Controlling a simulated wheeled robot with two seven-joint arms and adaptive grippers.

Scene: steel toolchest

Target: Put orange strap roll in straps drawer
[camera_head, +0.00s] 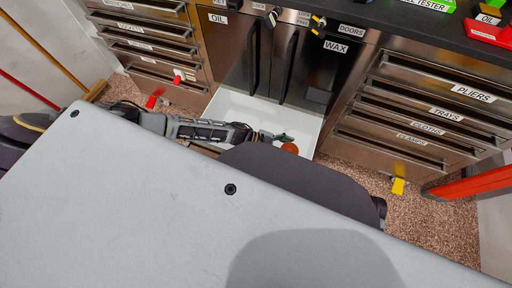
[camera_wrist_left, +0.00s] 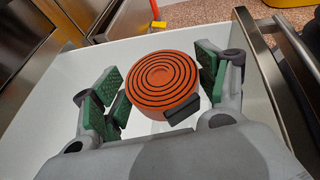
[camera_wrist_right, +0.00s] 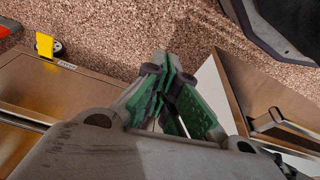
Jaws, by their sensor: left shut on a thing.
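The orange strap roll (camera_wrist_left: 163,78), with black spiral rings, lies between the green pads of my left gripper (camera_wrist_left: 160,95), which is shut on it. The roll is over the open white drawer (camera_wrist_left: 75,75); whether it touches the bottom cannot be told. In the head view, the roll (camera_head: 290,148) shows only partly beside my left gripper (camera_head: 283,138), over the white drawer (camera_head: 240,103). My right gripper (camera_wrist_right: 168,75) has its green pads together, with nothing visible between them, near a white drawer edge. It is hidden in the head view.
Dark cabinet doors (camera_head: 290,65) stand behind the open drawer. Labelled drawer stacks stand left (camera_head: 145,45) and right (camera_head: 425,115), closed. A red beam (camera_head: 470,185) is at the far right. Speckled floor (camera_head: 350,172) shows between. My grey body covers the lower head view.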

